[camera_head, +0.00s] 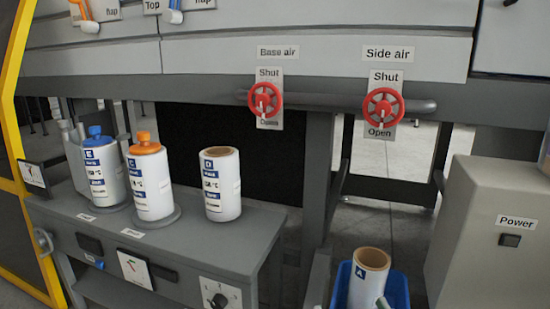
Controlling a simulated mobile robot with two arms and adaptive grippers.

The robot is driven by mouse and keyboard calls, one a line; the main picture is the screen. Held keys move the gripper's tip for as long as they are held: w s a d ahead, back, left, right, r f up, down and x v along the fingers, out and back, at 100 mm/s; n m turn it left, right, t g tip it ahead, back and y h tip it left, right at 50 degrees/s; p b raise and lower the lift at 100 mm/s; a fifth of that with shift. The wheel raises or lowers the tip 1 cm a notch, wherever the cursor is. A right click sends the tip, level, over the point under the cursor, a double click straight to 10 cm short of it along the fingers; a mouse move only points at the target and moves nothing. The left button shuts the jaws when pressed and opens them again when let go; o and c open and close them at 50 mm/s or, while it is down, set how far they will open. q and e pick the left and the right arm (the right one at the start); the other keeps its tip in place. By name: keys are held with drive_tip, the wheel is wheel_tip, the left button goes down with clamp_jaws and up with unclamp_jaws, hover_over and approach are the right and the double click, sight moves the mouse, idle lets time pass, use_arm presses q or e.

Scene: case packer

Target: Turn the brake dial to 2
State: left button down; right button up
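A black knob (220,300) on a pale dial plate (212,287) sits on the front of the grey bench (190,252), at the bottom edge of the head view. The lower part of this plate is cut off, and I cannot read its marks or tell its setting. No label reading "brake" is legible, so I cannot tell whether this is the brake dial. Neither of my grippers is in view.
On the bench stand a blue-capped canister (104,170), an orange-capped canister (150,180) and an open-topped canister (222,186). Red valve wheels (265,99) and (383,107) are above. A blue bin (398,290) and a grey Power box (490,265) stand right.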

sight(219, 303)
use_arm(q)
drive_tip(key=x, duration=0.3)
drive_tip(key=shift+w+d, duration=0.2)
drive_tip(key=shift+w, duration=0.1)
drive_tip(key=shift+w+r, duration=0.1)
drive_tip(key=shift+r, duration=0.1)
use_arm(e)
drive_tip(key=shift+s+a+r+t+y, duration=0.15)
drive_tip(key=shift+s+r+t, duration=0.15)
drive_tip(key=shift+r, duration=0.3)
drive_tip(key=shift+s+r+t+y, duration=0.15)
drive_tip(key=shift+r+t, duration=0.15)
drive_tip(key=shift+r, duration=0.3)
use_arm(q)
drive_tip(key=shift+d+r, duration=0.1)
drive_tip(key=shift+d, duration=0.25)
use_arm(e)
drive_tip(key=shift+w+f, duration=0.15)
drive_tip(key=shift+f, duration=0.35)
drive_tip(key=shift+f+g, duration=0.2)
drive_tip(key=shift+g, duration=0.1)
